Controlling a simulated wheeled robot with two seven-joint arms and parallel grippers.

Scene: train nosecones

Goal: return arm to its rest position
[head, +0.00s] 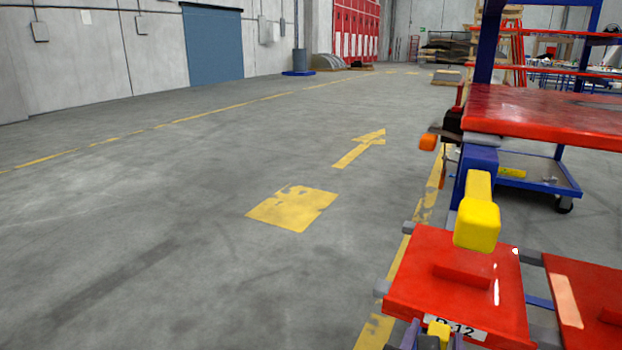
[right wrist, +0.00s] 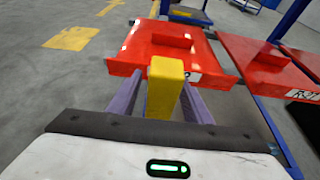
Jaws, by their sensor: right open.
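My right gripper (head: 432,338) shows at the bottom of the head view, and its two purple fingers (right wrist: 159,102) are spread apart in the right wrist view. A yellow block (right wrist: 163,90) stands between the fingers in that view; its top also shows in the head view (head: 438,330). I cannot tell whether the fingers touch it. A red panel (head: 425,292) with a raised block and a white label lies just beyond the gripper; it also shows in the right wrist view (right wrist: 135,50). My left gripper is not in view.
A second red panel (head: 597,275) lies at the right. A blue post with a yellow cap (head: 477,228) rises behind the first panel, below a red shelf (head: 550,115). A blue cart (head: 540,175) stands farther back. The grey floor (head: 180,220) at the left is clear.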

